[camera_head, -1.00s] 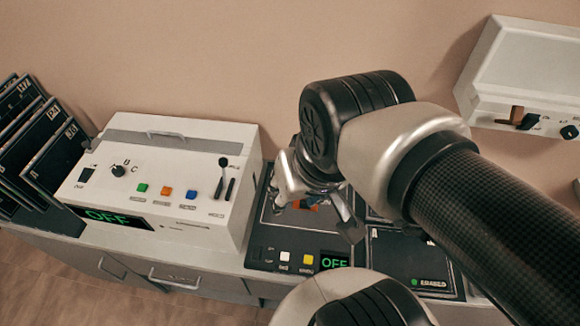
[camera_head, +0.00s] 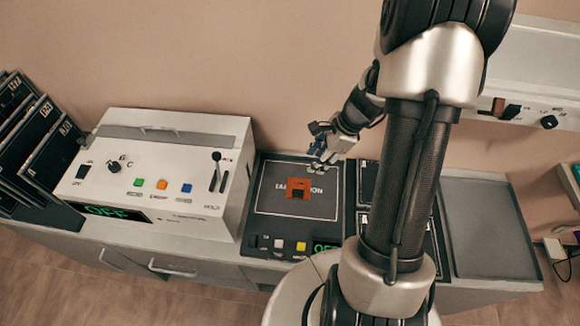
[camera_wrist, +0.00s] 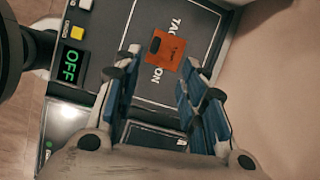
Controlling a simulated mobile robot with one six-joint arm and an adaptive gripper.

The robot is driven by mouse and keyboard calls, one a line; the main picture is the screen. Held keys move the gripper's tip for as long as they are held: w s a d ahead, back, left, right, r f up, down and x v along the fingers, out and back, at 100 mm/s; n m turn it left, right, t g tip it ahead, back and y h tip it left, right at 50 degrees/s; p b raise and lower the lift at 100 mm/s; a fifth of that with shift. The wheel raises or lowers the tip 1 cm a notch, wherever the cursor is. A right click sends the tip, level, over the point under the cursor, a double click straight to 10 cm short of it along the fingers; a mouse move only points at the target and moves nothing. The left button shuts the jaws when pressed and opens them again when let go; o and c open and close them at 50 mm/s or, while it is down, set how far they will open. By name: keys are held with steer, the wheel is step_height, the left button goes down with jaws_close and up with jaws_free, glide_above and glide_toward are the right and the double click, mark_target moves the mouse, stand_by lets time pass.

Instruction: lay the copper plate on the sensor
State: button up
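The copper plate (camera_head: 299,188) is a small orange-brown square with a dark patch. It lies on the dark sensor pad (camera_head: 275,207), near the middle of its outlined area and over part of the white lettering. In the wrist view the plate (camera_wrist: 172,53) lies beyond the fingertips, on the pad (camera_wrist: 185,20). My gripper (camera_head: 322,160) is behind and to the right of the plate in the head view. In the wrist view its blue-padded fingers (camera_wrist: 158,60) stand apart with nothing between them.
A white control box (camera_head: 160,165) with knob, coloured buttons and an OFF display stands left of the pad. Dark labelled panels (camera_head: 35,135) lean at far left. A bare grey tray (camera_head: 485,235) lies right of my arm. A white wall unit (camera_head: 540,75) hangs at upper right.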

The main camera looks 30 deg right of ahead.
step_height(320, 180, down, 2)
steer(key=d+m, duration=0.1)
steer(key=m, duration=0.1)
steer(key=b, duration=0.5)
glide_above(299, 191)
steer(key=d, duration=0.2)
steer(key=f, duration=1.1)
steer(key=shift+s+a+f, duration=0.2)
steer(key=shift+s+f, duration=0.15)
steer(key=x, duration=0.1)
steer(key=b+x, duration=0.1)
steer(key=x, duration=0.1)
steer(key=b+x, duration=0.1)
steer(key=shift+s+f, duration=0.25)
steer(key=shift+s, duration=0.05)
steer(key=shift+w+a+f, duration=0.1)
steer(key=shift+w+f, duration=0.05)
steer(key=shift+f, duration=0.3)
steer(key=shift+c, duration=0.3)
jaws_close()
